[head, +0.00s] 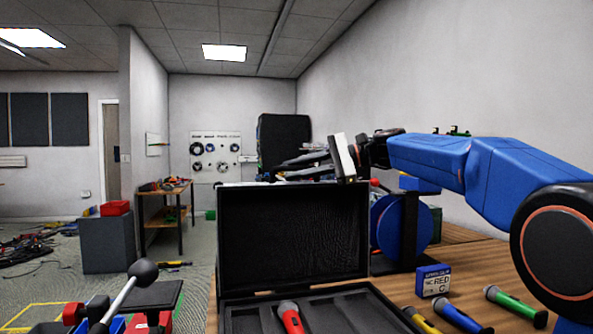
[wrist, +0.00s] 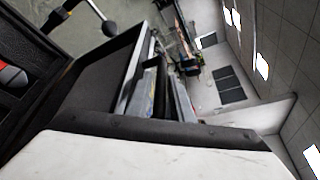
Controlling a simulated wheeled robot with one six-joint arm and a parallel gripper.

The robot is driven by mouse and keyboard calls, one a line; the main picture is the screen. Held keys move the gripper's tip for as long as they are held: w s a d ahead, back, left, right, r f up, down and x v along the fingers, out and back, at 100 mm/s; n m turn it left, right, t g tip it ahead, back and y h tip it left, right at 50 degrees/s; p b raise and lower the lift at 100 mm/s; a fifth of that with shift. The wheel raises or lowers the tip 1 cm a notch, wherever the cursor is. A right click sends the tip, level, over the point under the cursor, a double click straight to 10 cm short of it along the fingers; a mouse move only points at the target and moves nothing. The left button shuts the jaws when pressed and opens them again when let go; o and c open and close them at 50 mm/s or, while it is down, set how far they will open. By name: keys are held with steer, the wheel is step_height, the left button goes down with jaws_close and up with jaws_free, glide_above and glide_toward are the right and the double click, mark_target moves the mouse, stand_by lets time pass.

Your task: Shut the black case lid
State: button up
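The black case lid (head: 293,236) stands open and roughly upright in the head view, its textured inside facing me. The case base (head: 236,318) lies on the table below it, cut off by the lower picture edge. A red microphone (head: 290,317) rests in the base; a red part also shows in the wrist view (wrist: 12,75). My gripper (head: 282,170) reaches in from the right, its dark fingers pointing left just above the lid's top edge. I see no object held. Whether it touches the lid, and how far apart the fingertips are, is unclear.
Right of the case are a blue spool (head: 402,226) on a black stand, a blue label block (head: 433,281), and yellow, blue and green-handled microphones (head: 515,305). A ball-topped lever (head: 143,272) stands at left. Open floor with loose cables lies farther left.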

jaws_close()
steer(key=shift+s, duration=0.15)
